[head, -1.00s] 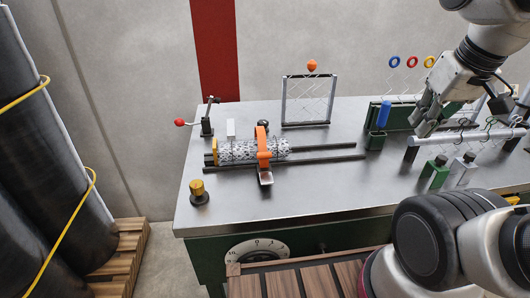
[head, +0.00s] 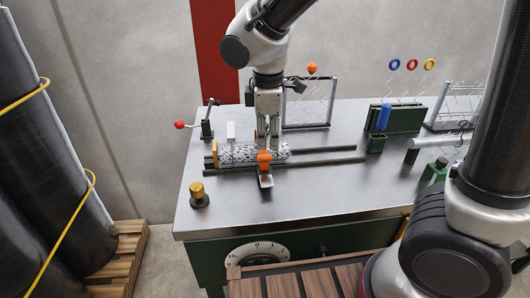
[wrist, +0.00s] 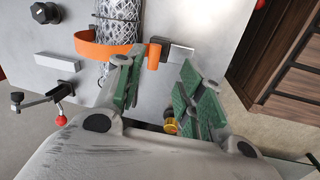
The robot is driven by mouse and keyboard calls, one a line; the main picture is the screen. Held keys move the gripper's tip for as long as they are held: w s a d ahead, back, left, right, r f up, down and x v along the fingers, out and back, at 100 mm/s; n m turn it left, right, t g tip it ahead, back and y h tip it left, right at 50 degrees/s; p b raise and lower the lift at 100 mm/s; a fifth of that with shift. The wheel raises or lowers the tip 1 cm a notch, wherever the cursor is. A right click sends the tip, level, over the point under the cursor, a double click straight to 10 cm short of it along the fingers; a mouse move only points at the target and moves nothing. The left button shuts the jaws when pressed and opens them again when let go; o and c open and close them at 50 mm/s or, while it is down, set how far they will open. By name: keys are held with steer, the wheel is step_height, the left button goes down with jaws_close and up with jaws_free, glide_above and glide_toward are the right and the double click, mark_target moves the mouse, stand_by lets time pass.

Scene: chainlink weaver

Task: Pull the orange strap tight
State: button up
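The orange strap (head: 264,157) wraps over a roll of wire mesh (head: 236,153) lying on two dark rails. In the wrist view the strap (wrist: 103,49) crosses the mesh roll (wrist: 118,28), and a metal end piece (wrist: 181,53) sits beside its orange end. My gripper (head: 268,132) points down just above the strap in the head view. In the wrist view my gripper (wrist: 162,62) is open. Its green-padded fingers are well apart, with the strap's orange end showing in the gap between their tips. I cannot tell whether a finger touches it.
A red-knobbed lever (head: 206,124) and a yellow knob (head: 198,193) stand left of the roll. A white block (head: 230,130) is close behind it. A mesh frame (head: 308,105) stands behind, and a blue-handled tool (head: 383,118) to the right.

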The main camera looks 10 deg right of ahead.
mark_target(265, 156)
steer(key=shift+n, duration=0.7)
steer(key=f, duration=0.2)
steer(key=w+f, duration=0.1)
steer(key=f, duration=0.1)
steer(key=w+f, duration=0.1)
steer(key=f, duration=0.2)
steer(key=shift+a, duration=0.2)
jaws_close()
